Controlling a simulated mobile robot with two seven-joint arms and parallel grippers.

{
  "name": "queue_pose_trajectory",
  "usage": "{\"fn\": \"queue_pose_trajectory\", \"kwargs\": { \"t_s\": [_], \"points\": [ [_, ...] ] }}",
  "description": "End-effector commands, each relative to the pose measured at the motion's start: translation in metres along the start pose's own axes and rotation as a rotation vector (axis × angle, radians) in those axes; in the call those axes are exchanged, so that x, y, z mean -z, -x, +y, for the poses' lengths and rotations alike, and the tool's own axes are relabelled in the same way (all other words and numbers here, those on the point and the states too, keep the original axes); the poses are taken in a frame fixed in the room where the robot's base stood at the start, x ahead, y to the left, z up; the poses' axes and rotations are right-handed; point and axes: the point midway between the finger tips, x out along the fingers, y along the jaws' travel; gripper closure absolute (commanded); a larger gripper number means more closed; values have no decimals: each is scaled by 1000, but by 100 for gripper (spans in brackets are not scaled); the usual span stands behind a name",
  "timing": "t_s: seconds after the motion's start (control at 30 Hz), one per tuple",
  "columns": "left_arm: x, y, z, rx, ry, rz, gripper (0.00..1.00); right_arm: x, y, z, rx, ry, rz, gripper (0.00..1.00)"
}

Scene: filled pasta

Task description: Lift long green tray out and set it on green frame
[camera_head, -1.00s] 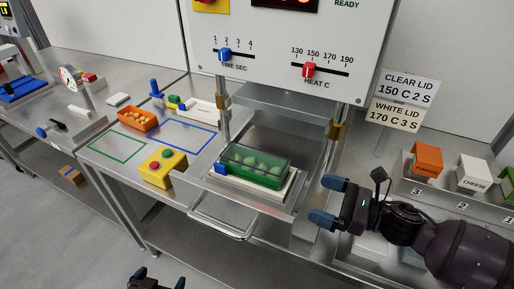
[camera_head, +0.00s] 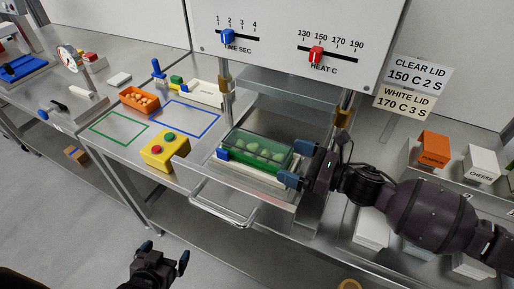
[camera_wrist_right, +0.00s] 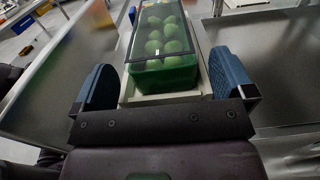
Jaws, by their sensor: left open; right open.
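The long green tray (camera_head: 247,157) sits in the pulled-out drawer of the heat press, on a pale base. It has a clear lid and holds several round green pieces. It also shows in the right wrist view (camera_wrist_right: 165,76). My right gripper (camera_head: 290,164) is open at the tray's right end. In the wrist view its blue fingers (camera_wrist_right: 168,88) stand on either side of the tray's near end, with gaps visible. The green frame (camera_head: 119,128) is an empty outline on the table at the left. My left gripper (camera_head: 163,256) is open and empty, low in front of the table.
A yellow button box (camera_head: 165,152) stands between the frames and the drawer. An orange tray (camera_head: 139,100) lies behind the green frame, and a blue frame (camera_head: 190,118) is beside it. The drawer handle (camera_head: 222,212) juts out in front. Press posts (camera_head: 226,95) rise behind the tray.

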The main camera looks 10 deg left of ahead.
Motion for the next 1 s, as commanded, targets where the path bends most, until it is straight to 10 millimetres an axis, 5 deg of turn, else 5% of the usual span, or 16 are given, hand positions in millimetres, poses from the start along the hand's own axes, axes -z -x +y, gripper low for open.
{"fn": "queue_pose_trajectory", "kwargs": {
  "t_s": [0.2, 0.5, 0.83, 1.0],
  "points": [
    [9, 0, 0, -1, -1, 12, 0, -2, -24, 0, -1, 1, -1, 0],
    [9, 0, 0, -1, -1, 12, 0, -1, -26, -1, 0, 0, 0, 2],
    [5, 2, 0, 1, 0, 5, 0, -1, -26, -1, 0, 0, 0, 52],
    [2, 4, -1, 1, 1, 0, 0, -2, -26, -1, -1, 0, -1, 54]
  ]
}}
